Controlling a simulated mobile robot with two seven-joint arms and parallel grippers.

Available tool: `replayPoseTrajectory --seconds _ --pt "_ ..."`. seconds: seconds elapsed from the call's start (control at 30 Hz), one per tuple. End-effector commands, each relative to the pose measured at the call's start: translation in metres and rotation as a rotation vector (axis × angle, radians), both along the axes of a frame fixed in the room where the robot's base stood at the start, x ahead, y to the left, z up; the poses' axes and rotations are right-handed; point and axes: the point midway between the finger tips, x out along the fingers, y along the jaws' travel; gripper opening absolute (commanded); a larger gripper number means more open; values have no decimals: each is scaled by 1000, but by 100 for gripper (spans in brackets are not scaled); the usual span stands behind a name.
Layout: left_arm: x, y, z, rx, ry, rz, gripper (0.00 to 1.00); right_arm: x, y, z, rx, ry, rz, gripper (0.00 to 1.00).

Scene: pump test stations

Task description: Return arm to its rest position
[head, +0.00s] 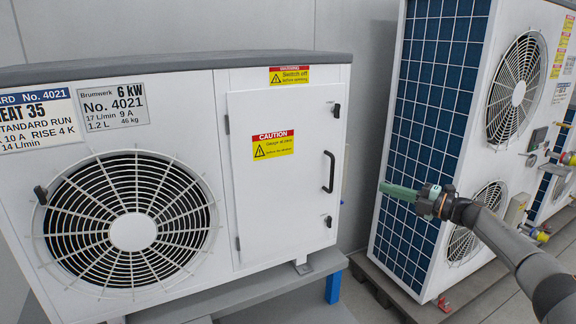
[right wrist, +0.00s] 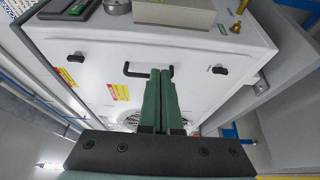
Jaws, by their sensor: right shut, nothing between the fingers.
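My right arm comes in from the right edge in the head view. Its gripper (head: 384,187) has green fingers that are pressed together and point left, in front of the tall unit's blue finned side. It holds nothing. In the right wrist view the shut green fingers (right wrist: 160,74) stand in front of a white cabinet face, overlapping a black handle (right wrist: 135,72). I cannot tell whether they touch it there. My left gripper is in neither view.
A white unit (head: 222,190) with a fan grille and a closed door (head: 285,185) with a black handle (head: 329,172) stands at left on a grey bench (head: 250,295). A tall white unit with blue fins (head: 432,85) stands at right. A gap of grey floor lies between them.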

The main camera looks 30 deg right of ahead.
Motion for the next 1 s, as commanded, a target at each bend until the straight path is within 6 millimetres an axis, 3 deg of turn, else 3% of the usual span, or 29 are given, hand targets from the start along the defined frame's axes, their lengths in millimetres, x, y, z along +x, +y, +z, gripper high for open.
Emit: replayPoseTrajectory --seconds 0.17,0.27,0.37,0.43,0.57,0.67,0.8,0.9,1.0 --pt "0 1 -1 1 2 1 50 2 4 -4 7 5 2 0" --pt "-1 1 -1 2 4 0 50 9 22 -27 44 28 8 0" --pt "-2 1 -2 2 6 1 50 20 59 -70 125 75 10 0" --pt "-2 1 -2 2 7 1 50 24 94 -109 202 122 2 0" --pt "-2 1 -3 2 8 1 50 16 164 -180 373 227 -33 0" --pt "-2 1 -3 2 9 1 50 -3 220 -229 512 324 -79 0" --pt "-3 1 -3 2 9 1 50 -48 299 -286 723 485 -173 0" --pt "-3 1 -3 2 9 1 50 -90 351 -314 876 616 -262 0" --pt "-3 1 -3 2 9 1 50 -131 393 -329 1013 740 -356 0"
